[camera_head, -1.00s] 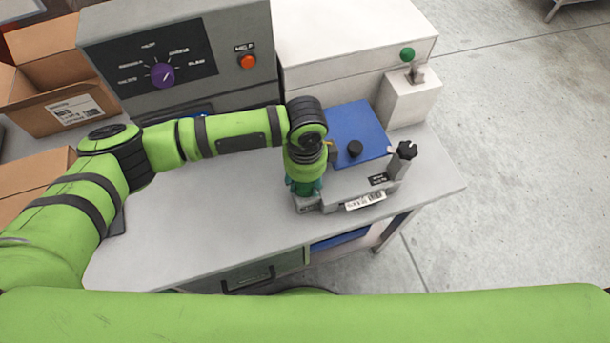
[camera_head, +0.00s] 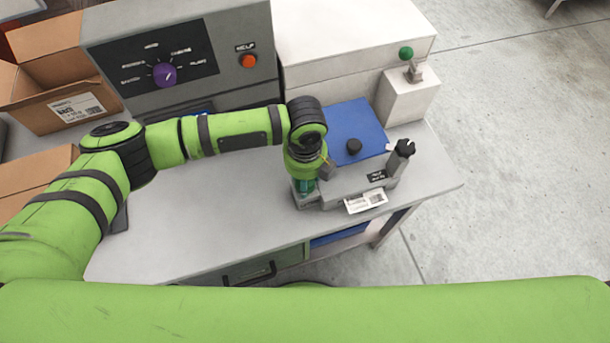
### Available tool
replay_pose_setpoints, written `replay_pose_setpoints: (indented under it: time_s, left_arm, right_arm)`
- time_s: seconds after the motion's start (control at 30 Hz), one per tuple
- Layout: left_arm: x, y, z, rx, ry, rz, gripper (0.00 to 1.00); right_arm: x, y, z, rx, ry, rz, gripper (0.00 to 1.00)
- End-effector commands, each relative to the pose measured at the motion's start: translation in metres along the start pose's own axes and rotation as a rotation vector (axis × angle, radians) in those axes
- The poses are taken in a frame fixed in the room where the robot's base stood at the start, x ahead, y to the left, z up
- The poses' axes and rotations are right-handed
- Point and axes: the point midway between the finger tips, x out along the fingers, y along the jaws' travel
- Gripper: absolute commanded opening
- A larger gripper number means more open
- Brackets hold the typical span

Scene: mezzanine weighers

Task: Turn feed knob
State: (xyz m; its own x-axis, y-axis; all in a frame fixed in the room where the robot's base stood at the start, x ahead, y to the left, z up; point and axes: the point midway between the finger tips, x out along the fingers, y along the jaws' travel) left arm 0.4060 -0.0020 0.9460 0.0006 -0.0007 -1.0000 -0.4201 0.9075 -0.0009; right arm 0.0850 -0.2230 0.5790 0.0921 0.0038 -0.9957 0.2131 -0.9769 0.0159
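Three knobs show, and I cannot read which is the feed knob. A purple knob (camera_head: 164,75) sits on the black dial panel. A black knob (camera_head: 354,146) stands on the blue plate (camera_head: 357,124). A black lobed knob (camera_head: 404,147) tops a grey post at the right end of the grey fixture (camera_head: 345,184). My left arm comes in from the left, and its wrist points down over the fixture's left end. My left gripper (camera_head: 306,188) is mostly hidden below the wrist, so its fingers cannot be made out. My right gripper is out of view.
The grey table (camera_head: 195,215) is clear left of the fixture. A grey cabinet with a red button (camera_head: 248,61) and a white machine with a green button (camera_head: 406,53) stand behind. Open cardboard boxes (camera_head: 55,97) are at the left. A white label-like piece (camera_head: 366,200) is at the fixture's front.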

Motion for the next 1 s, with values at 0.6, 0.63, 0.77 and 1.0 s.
replay_pose_setpoints:
  time_s: [0.6, 0.63, 0.77, 1.0]
  left_arm:
    - [0.0034, 0.0028, -0.0020, 0.320, 0.006, 0.008, 0.13]
    - [0.0034, 0.0028, -0.0020, 0.325, 0.006, 0.008, 0.13]
    - [0.0034, 0.0029, -0.0020, 0.335, 0.006, 0.008, 0.13]
    - [0.0033, 0.0029, -0.0020, 0.337, 0.006, 0.008, 0.13]
  right_arm:
    - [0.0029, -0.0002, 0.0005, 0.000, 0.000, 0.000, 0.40]
    - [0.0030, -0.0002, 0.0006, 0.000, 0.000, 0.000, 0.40]
    - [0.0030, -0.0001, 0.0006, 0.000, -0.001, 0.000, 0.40]
    - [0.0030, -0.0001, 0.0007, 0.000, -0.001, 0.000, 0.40]
